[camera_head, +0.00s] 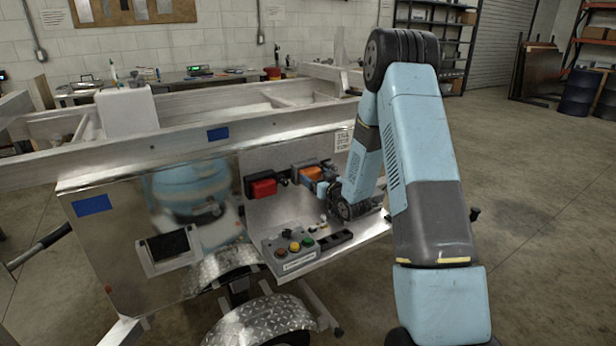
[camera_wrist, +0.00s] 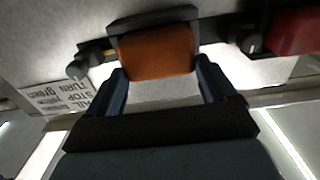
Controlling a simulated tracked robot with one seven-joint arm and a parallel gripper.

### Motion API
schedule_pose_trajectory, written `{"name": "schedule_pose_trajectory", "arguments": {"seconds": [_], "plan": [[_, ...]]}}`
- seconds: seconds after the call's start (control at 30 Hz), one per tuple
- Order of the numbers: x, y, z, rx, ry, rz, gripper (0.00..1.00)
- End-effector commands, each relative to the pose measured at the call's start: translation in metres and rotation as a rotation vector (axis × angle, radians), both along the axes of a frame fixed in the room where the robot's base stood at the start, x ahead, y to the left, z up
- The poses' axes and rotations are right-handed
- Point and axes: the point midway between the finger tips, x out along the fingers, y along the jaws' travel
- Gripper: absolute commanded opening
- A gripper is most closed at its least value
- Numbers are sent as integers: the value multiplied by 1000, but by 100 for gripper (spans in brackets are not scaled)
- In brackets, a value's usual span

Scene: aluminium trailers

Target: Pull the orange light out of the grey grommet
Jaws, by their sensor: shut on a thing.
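The orange light (camera_head: 311,172) is on the upright metal panel of the trailer, left of my gripper (camera_head: 322,184). In the wrist view the orange light (camera_wrist: 155,52) fills the space between the two fingers of my gripper (camera_wrist: 160,68). The fingers are shut on its sides. The dark grey grommet (camera_wrist: 152,17) shows behind the light along its top edge. The light looks to be at or in the grommet; how deep it sits is hidden.
A red light (camera_head: 262,185) sits left of the orange one and also shows in the wrist view (camera_wrist: 297,32). A box with coloured buttons (camera_head: 290,247) stands on the shelf below. A printed sign (camera_wrist: 60,96) is on the panel. The trailer rail (camera_head: 190,147) runs above.

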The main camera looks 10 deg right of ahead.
Motion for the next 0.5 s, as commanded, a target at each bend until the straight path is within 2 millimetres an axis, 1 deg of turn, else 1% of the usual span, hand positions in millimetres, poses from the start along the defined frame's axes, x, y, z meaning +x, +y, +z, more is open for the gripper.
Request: {"name": "schedule_pose_trajectory", "arguments": {"seconds": [0.5], "plan": [[-12, -4, 0, 0, 1, 0, 48]]}}
